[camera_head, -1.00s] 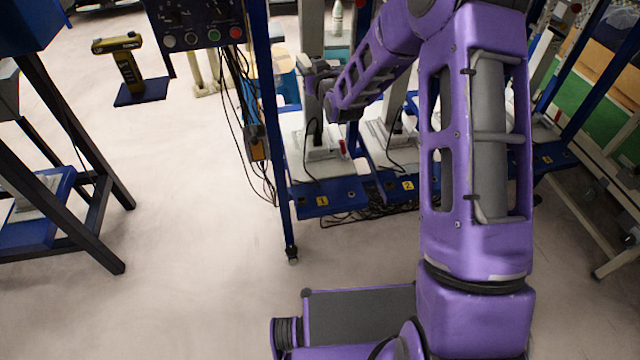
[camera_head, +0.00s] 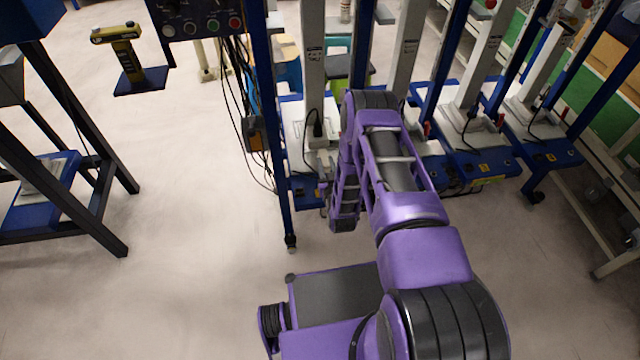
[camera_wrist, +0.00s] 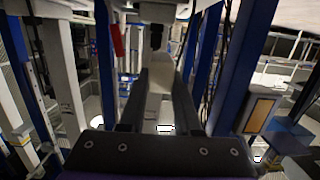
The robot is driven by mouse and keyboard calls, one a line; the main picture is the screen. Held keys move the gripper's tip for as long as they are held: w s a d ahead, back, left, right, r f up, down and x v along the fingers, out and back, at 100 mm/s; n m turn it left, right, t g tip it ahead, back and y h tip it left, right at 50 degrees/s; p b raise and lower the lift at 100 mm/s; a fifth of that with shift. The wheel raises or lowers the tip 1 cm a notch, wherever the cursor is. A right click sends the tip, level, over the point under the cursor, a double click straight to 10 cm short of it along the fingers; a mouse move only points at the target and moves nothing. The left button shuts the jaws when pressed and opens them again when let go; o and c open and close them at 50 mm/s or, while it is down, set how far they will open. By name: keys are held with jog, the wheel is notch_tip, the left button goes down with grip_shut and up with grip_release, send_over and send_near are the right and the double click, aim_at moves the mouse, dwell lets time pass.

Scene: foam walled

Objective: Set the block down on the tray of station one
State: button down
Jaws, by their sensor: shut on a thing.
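In the wrist view my gripper (camera_wrist: 160,72) points away from the camera with its two dark fingers close together. A pale piece between the fingers, taken to be the block (camera_wrist: 159,84), is dim and mostly covered by them. In the head view my arm folds down in front of station one, and I cannot make out the fingers or block there. Station one (camera_head: 312,70) is a pale column on a blue base (camera_head: 303,187) with a white plate; my arm partly covers it. I cannot tell its tray apart clearly.
More columns on blue bases (camera_head: 470,160) stand in a row to the right. A blue post (camera_head: 268,110) and hanging cables (camera_head: 236,100) stand just left of station one. A dark-legged stand (camera_head: 85,200) is at far left. The floor between is clear.

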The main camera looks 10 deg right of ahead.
jog(key=f+b, duration=0.1)
jog(key=f, duration=0.4)
jog(key=f+b, duration=0.1)
jog(key=f, duration=0.4)
jog(key=shift+s+f, duration=0.2)
jog(key=shift+f, duration=0.05)
jog(key=shift+f, duration=0.1)
jog(key=c, duration=0.6)
grip_release()
